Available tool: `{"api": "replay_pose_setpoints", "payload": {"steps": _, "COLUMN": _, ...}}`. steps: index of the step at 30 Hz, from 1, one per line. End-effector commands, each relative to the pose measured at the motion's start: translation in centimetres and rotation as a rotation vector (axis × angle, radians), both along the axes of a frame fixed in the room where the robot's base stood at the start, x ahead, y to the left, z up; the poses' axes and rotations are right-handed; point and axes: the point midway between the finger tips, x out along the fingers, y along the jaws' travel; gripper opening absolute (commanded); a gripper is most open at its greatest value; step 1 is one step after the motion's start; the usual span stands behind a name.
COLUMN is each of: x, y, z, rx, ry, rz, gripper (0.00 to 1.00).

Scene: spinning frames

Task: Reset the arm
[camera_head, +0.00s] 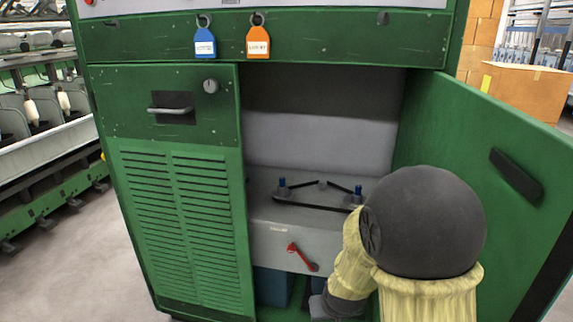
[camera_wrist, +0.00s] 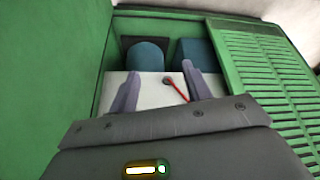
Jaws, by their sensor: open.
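My arm, in a yellow sleeve with a dark round joint, reaches towards the open bay of a green cabinet (camera_head: 170,140) in the head view. My gripper (camera_wrist: 160,88) is open in the wrist view, with two grey fingers apart and nothing between them that I can see held. A red lever (camera_head: 302,257) is on the grey panel of the bay; it also shows in the wrist view (camera_wrist: 177,90) beyond the fingers, apparently untouched. In the head view the arm hides most of the gripper; only a dark part shows low in front of the bay.
The open green door (camera_head: 480,150) stands right of my arm, and the louvred closed door (camera_head: 182,225) is on the left. A belt (camera_head: 315,205) with pulleys lies inside. Blue (camera_head: 259,49) and orange (camera_head: 258,42) tags hang above. Free floor shows at lower left.

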Motion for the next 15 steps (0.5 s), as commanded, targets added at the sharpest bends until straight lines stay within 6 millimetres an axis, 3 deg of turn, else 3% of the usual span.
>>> {"api": "replay_pose_setpoints", "payload": {"steps": 6, "x": -5.4, "y": -2.3, "z": 3.1, "rx": 0.049, "ry": 0.108, "rz": -0.048, "gripper": 0.49}}
{"api": "replay_pose_setpoints", "payload": {"steps": 15, "x": -11.2, "y": -4.7, "z": 5.4, "rx": 0.037, "ry": 0.211, "rz": -0.103, "gripper": 0.49}}
